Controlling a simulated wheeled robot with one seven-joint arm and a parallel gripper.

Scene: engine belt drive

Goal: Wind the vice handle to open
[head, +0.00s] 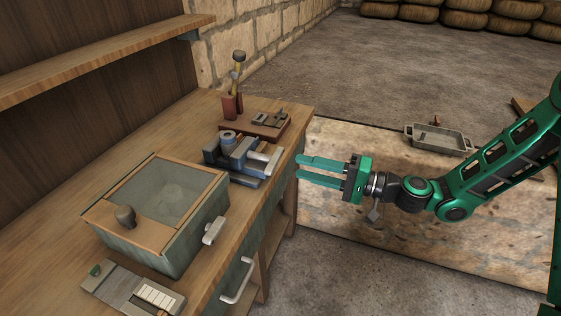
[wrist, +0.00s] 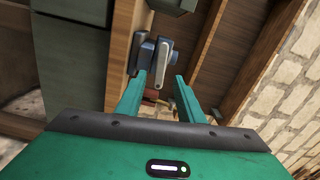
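The blue-grey vice (head: 230,157) sits on the workbench near its right edge, and its blue body shows in the wrist view (wrist: 146,52). A pale grey handle (wrist: 166,62) is on the vice's front end, facing my gripper; in the head view the handle (head: 272,163) reaches past the bench edge. My gripper (head: 300,166) is open and empty, pointing left at the vice just off the bench edge. In the wrist view its two fingers (wrist: 160,90) are apart, with the handle beyond and between their tips. No contact with the handle is visible. The jaw gap is hard to make out.
A glass-topped box (head: 160,205) with a knob stands nearer on the workbench (head: 110,165). A reddish board (head: 262,130) with tools lies behind the vice. A drawer handle (head: 238,281) sticks out from the bench front. A grey tray (head: 440,140) lies at right.

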